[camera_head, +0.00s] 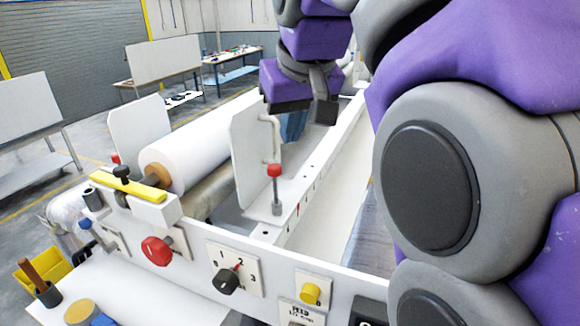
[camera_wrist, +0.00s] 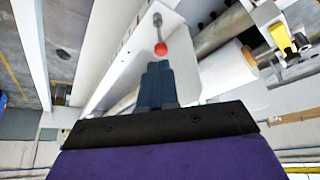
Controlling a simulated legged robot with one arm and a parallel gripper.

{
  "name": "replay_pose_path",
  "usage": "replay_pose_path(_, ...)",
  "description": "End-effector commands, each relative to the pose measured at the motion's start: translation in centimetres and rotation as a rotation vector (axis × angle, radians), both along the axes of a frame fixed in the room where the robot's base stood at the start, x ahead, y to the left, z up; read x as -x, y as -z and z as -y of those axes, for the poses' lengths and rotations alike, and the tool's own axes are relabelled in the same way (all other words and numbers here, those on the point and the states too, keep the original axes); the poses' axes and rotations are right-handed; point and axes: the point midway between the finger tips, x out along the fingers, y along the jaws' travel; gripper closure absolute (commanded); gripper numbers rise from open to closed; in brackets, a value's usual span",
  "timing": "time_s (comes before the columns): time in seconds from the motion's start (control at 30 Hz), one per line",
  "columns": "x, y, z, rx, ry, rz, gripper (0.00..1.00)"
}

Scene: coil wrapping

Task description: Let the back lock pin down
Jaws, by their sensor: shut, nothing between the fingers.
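A lock pin with a red knob (camera_head: 275,170) stands upright on the white rail beside the near white end plate (camera_head: 250,145). The knob also shows in the wrist view (camera_wrist: 160,48), just past the fingertips. Another red knob (camera_head: 115,158) shows by the far white plate; I cannot tell which knob is the back pin. In the wrist view the fingers (camera_wrist: 158,68) are together and empty. No contact with the knob is clear.
A white roll (camera_head: 205,140) lies between the plates. The front panel has a red knob (camera_head: 156,250), a black dial (camera_head: 228,282) and a yellow button (camera_head: 310,293). A yellow bar (camera_head: 128,187) sits at the roll's near end. My arm covers the right side.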

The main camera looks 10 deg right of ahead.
Motion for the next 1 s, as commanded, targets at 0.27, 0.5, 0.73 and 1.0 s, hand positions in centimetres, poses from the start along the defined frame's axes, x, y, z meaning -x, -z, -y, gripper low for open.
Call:
replay_pose_path(0.27,0.7,-2.6,0.6,-0.002,0.000,0.001,1.00)
replay_pose_path(0.5,2.0,-4.9,1.1,-0.004,-0.001,-0.002,1.00)
replay_pose_path(0.73,3.0,-6.2,0.9,-0.002,-0.001,0.002,1.00)
replay_pose_path(1.0,3.5,-6.3,0.5,-0.001,0.000,0.003,1.00)
